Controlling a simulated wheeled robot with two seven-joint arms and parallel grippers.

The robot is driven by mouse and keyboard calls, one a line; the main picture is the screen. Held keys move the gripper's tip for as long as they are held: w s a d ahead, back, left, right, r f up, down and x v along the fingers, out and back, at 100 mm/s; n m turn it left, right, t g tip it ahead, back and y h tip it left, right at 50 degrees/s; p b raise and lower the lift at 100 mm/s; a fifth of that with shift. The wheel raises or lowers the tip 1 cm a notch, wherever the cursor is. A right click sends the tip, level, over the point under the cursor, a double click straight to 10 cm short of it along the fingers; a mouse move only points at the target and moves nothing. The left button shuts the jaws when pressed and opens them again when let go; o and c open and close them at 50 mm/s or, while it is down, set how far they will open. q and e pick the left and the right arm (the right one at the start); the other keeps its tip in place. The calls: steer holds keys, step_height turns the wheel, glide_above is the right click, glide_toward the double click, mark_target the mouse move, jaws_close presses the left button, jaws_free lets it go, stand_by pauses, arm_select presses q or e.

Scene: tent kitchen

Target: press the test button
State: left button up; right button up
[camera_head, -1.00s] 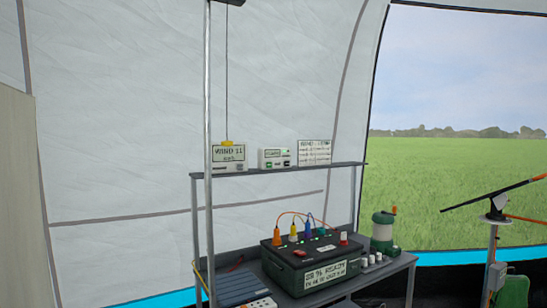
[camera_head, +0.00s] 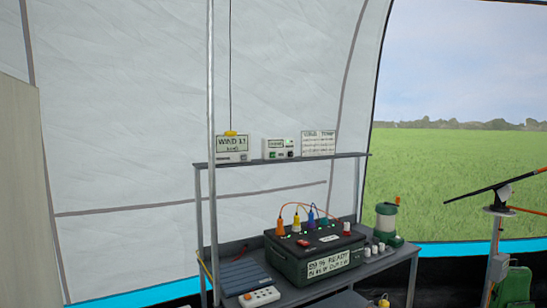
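Neither of my grippers is in view. No label reading "test" is legible, so I cannot tell which control is the test button. A dark green power box (camera_head: 287,264) stands on the grey table, with coloured plugs and a small red control (camera_head: 304,243) on top. Its front display (camera_head: 328,265) seems to read 29 % READY. On the shelf above, a small white unit (camera_head: 278,149) has a screen, a green light and small dark controls. A wind display (camera_head: 232,145) stands left of it.
A metal pole (camera_head: 212,120) rises in front of the shelf's left end. A white strip with buttons (camera_head: 259,296) and a blue panel (camera_head: 243,278) lie on the table. A green lantern (camera_head: 385,222) stands right. A white card (camera_head: 318,143) is on the shelf.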

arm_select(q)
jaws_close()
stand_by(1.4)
